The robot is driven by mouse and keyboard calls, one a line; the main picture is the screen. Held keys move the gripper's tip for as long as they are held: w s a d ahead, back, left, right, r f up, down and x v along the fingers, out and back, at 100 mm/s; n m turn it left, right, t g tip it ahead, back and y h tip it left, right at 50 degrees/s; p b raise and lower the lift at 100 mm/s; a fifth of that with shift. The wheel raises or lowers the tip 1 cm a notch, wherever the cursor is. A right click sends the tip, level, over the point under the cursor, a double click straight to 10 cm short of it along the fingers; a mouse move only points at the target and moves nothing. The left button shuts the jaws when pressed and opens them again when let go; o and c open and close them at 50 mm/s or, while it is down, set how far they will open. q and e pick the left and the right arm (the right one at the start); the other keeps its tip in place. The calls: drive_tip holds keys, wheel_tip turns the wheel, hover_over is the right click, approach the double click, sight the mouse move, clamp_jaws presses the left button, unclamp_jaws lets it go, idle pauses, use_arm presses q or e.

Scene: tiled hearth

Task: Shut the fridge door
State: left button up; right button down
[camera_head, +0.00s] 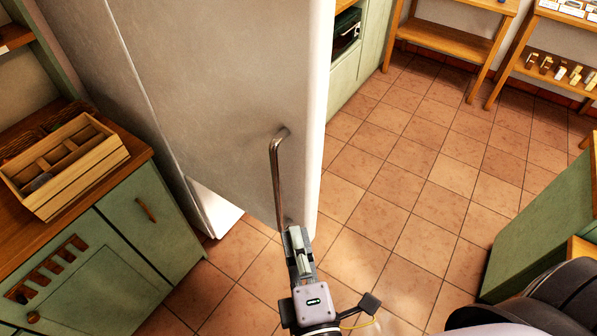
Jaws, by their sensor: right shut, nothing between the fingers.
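The fridge door (220,95) is a tall pale panel in the upper left middle of the head view. A bent metal handle (276,170) stands near its right edge. The door's white right edge faces the open floor; how far the door stands open I cannot tell for sure. My right gripper (295,238) is shut and empty, pointing up the picture, its tips at the lower end of the handle. Whether it touches the handle or the door is unclear. The tips overlap the handle's lower end. My left gripper is not in view.
A green cabinet (150,220) with a wooden divided tray (65,165) stands at the left, close to the fridge. Wooden shelves (450,40) stand at the back right, and a green unit (540,225) at the right. Tiled floor (400,200) between them is clear.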

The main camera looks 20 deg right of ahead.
drive_tip(key=p, duration=0.4)
approach(293, 158)
drive_tip(key=w, duration=0.4)
drive_tip(key=shift+w+d+r, duration=0.1)
drive_tip(key=shift+w+d, duration=0.1)
drive_tip(key=shift+w, duration=0.15)
